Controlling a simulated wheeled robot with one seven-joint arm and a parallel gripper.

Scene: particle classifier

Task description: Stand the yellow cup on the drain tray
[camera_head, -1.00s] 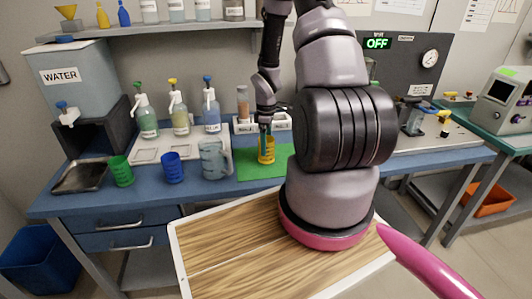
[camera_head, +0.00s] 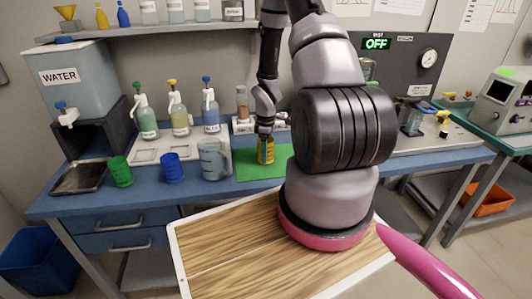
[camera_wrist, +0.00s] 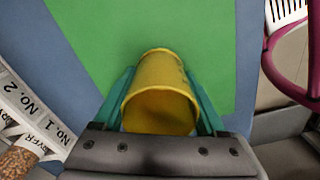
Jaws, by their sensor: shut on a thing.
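The yellow cup (camera_head: 266,154) is upright at the green mat (camera_head: 248,172) on the blue bench. My gripper (camera_head: 265,139) comes down from above and is shut on it. In the wrist view the yellow cup (camera_wrist: 160,84) sits between my two teal fingers, one on each side. Whether its base touches the mat cannot be told. A shallow metal tray (camera_head: 64,188), which looks like the drain tray, lies empty at the bench's left end, below the tap of the water tank.
A green cup (camera_head: 120,172), a blue cup (camera_head: 172,168) and a clear jug (camera_head: 212,160) stand between the metal tray and the mat. Several pump bottles (camera_head: 180,120) stand behind on a white tray (camera_head: 148,154). The WATER tank (camera_head: 80,85) is at the left. A labelled rack (camera_head: 243,126) stands behind the mat.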

